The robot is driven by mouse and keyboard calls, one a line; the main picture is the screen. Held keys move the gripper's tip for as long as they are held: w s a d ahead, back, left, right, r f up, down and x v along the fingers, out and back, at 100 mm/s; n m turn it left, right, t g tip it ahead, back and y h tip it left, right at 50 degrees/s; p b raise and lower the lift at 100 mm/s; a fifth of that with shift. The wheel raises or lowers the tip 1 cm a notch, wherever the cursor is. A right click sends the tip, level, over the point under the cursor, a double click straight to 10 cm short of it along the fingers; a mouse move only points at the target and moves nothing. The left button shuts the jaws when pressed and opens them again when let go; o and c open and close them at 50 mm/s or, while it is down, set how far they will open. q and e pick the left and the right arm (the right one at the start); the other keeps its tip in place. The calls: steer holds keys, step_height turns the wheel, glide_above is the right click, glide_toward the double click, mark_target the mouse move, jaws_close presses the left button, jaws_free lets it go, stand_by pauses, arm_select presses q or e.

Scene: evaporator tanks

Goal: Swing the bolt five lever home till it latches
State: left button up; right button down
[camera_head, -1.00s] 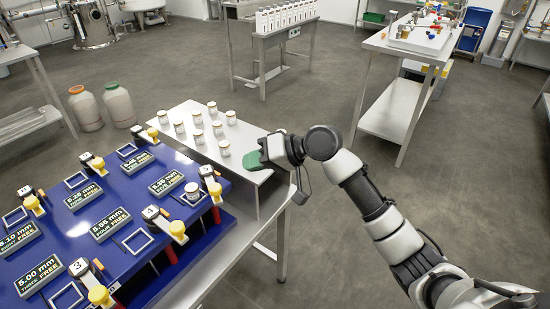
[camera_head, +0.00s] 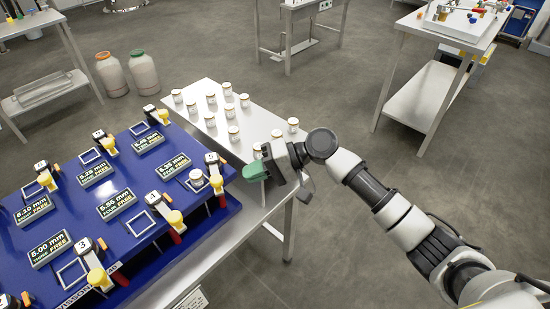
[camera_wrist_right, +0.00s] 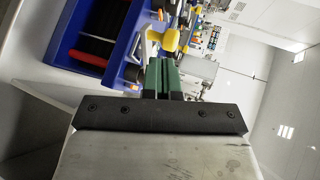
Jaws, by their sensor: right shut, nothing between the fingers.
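The bolt five station is on the blue board (camera_head: 135,180), marked by a display (camera_head: 174,166) reading 5.35 mm, FIVE FREE. A small white jar (camera_head: 196,178) stands at this station. The bolt five lever (camera_head: 216,181) has a yellow knob and stands at the board's right edge, right of the jar. My right gripper (camera_head: 256,172) has green fingers, shut and empty, and hangs to the right of that lever, apart from it in the head view. In the right wrist view the shut fingers (camera_wrist_right: 163,77) point toward a yellow knob (camera_wrist_right: 170,40). My left gripper is out of view.
Other yellow-knobbed levers, such as lever four (camera_head: 174,217) and lever three (camera_head: 98,276), line the same edge. Several white-lidded jars (camera_head: 233,133) stand on the metal table (camera_head: 262,120) behind my gripper. Open floor lies right of the table.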

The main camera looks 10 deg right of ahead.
steer(key=a+p, duration=0.1)
steer(key=a, duration=0.3)
steer(key=shift+w+a+f, duration=0.1)
steer(key=shift+a+f, duration=0.05)
steer(key=shift+a, duration=0.05)
